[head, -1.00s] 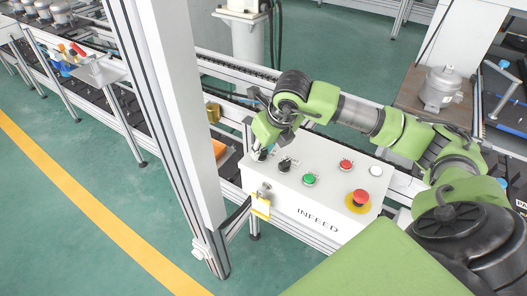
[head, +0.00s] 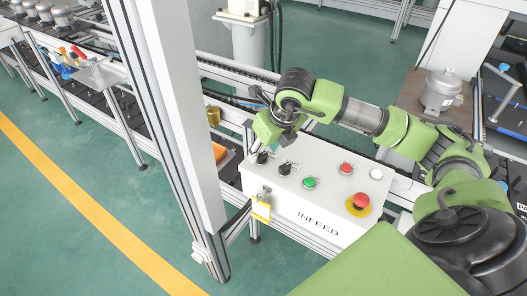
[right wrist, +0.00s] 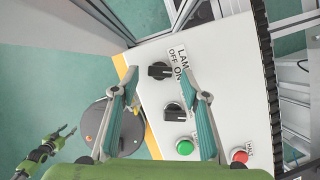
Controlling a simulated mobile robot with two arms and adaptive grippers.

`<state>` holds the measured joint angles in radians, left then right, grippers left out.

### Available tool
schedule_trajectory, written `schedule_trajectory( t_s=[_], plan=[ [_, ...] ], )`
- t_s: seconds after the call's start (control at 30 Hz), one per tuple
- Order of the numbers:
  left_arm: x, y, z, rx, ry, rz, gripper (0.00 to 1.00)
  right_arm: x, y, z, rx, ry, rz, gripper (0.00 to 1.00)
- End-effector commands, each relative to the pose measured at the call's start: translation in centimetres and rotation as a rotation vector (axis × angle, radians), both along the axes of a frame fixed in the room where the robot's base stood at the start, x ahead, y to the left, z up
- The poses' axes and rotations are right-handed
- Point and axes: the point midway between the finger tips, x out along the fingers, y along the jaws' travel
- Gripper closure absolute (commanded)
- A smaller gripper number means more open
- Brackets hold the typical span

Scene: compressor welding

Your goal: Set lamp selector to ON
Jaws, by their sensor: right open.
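The lamp selector is a black knob on the white INFEED box, under a label with LAM, OFF and ON, in the right wrist view (right wrist: 160,71). In the head view it is the leftmost knob (head: 262,158). Its bar lies roughly level in the wrist picture; I cannot tell surely which mark it points at. My right gripper (right wrist: 160,74) is open, its fingers apart on either side of the knob in the picture; contact is not visible. In the head view the right gripper (head: 272,146) is just above the knob. A small part of my left gripper (right wrist: 65,132) shows, its opening unclear.
A second black knob (right wrist: 174,112), a green button (right wrist: 184,147) and a red button (right wrist: 240,156) sit close by on the panel. The head view also shows a red emergency stop (head: 361,199), a white button (head: 376,174) and a tall post (head: 180,120) left of the box.

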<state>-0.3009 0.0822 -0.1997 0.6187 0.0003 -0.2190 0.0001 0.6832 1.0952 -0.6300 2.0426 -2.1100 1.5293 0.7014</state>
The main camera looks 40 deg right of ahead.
Motion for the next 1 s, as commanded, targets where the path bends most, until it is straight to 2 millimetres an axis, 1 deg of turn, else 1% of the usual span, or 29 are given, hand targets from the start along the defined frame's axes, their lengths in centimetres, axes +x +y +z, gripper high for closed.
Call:
schedule_trajectory(
  t_s=[0.03,0.3,0.4,0.5,0.7,1.0],
  plan=[
    [0.0,-0.1,0.0,-0.001,-0.001,0.0,0.6,-0.3,-0.1,1.0,-0.002,-0.006,0.0,0.58],
    [0.1,-0.2,0.0,-0.002,-0.001,0.0,0.6,-2.4,-0.1,6.4,-0.002,-0.007,0.0,0.58],
    [0.1,-0.2,0.0,-0.002,-0.002,0.0,0.6,-3.1,-0.1,7.9,-0.002,-0.007,0.0,0.58],
    [0.1,-0.2,0.0,-0.002,-0.002,0.0,0.6,-3.6,0.0,9.0,-0.001,-0.005,-0.001,0.58],
    [0.1,-0.2,0.0,-0.002,-0.002,0.0,0.6,-4.0,0.0,9.7,-0.001,-0.002,0.0,0.58],
    [0.1,-0.2,0.0,-0.002,-0.002,0.0,0.6,-4.0,0.0,9.7,-0.001,-0.002,0.0,0.58]
  ],
)
